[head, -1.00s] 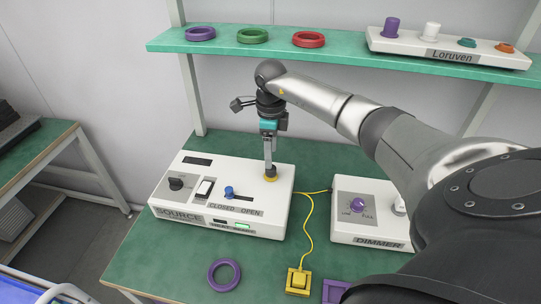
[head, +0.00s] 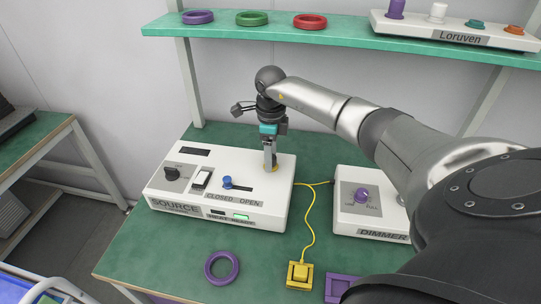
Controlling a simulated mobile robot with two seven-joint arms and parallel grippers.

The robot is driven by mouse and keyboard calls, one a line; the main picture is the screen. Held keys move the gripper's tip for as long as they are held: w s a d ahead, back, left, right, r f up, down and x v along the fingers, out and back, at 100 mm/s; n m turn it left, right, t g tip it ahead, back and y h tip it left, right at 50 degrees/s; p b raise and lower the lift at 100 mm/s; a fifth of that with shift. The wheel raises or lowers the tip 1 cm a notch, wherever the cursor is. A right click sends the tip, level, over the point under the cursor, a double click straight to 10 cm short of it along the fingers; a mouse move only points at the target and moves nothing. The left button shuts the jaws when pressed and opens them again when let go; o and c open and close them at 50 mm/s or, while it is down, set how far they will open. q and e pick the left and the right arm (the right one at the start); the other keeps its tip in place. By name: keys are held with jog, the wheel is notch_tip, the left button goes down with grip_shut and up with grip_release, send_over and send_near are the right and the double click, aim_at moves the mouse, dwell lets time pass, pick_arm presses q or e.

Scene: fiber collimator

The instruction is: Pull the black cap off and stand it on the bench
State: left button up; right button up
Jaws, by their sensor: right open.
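The white SOURCE box (head: 262,217) stands on the green bench (head: 165,255). On its top, near the back right corner, is a yellow ring (head: 276,170), mostly covered by my right gripper. My right gripper (head: 270,167) points straight down there with its fingertips low over the ring, open. The black cap is hidden behind or between the fingers, and I cannot tell whether they touch it. My left gripper is not in view.
The DIMMER box (head: 372,222) stands to the right, and a yellow cable (head: 313,215) runs to a yellow block (head: 299,275). A purple ring (head: 222,266) lies in front on the bench. The green shelf (head: 345,38) with rings hangs behind. Bare bench lies left of the purple ring.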

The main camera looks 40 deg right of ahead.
jog(key=shift+c, duration=0.2)
dwell(0.6)
grip_shut()
dwell(1.0)
jog(key=shift+r, duration=0.1)
jog(key=shift+r+p, duration=2.5)
jog(key=shift+r, duration=0.45)
